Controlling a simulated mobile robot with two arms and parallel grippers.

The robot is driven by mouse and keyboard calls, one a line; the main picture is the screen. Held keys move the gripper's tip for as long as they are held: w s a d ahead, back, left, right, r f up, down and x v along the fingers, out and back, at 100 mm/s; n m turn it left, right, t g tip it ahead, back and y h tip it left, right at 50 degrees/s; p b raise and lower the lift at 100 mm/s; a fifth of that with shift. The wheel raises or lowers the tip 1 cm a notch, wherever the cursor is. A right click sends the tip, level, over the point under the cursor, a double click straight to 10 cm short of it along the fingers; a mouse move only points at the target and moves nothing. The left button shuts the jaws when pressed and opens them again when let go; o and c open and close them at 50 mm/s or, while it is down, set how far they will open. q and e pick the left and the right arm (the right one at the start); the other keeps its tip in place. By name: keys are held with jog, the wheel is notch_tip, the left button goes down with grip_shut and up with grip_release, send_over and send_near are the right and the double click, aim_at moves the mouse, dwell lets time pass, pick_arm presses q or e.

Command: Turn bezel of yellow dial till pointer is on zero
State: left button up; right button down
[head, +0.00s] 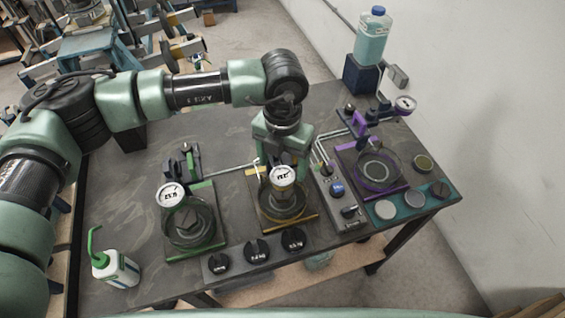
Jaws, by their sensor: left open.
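The yellow dial (283,177) is a small round gauge with a white face and dark marks, on the yellow-edged stand (308,222) in the middle of the bench. Its pointer and numbers are too small to read. My left gripper (281,163) points down just behind and above the dial, with its jaws open. The dial's face covers part of the fingertips, so I cannot tell whether they touch the bezel. My right gripper is not in view.
A green stand (210,247) with a similar dial (171,195) is at the left, and a purple stand (402,190) with a dial (405,104) at the right. Black knobs (256,251) line the front. A white bottle (119,270) stands at the front left. The back left of the bench is clear.

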aim_at(282, 175)
pick_arm(q)
notch_tip(282, 175, down, 2)
jog(key=shift+w+f+p, duration=0.1)
jog(key=shift+w+p, duration=0.05)
jog(key=shift+p, duration=0.2)
jog(key=shift+w+f, duration=0.15)
jog(key=shift+f, duration=0.4)
jog(key=c, duration=1.4)
jog(key=shift+f+b, duration=0.15)
jog(key=shift+b, duration=0.4)
jog(key=m+b, duration=1)
jog(key=b, duration=0.6)
jog(key=shift+m, duration=0.4)
jog(key=shift+m+b, duration=1.45)
jog(key=shift+m, duration=0.05)
jog(key=shift+r, duration=0.2)
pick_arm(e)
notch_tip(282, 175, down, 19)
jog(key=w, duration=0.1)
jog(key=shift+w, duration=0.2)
pick_arm(q)
jog(key=shift+m, duration=0.3)
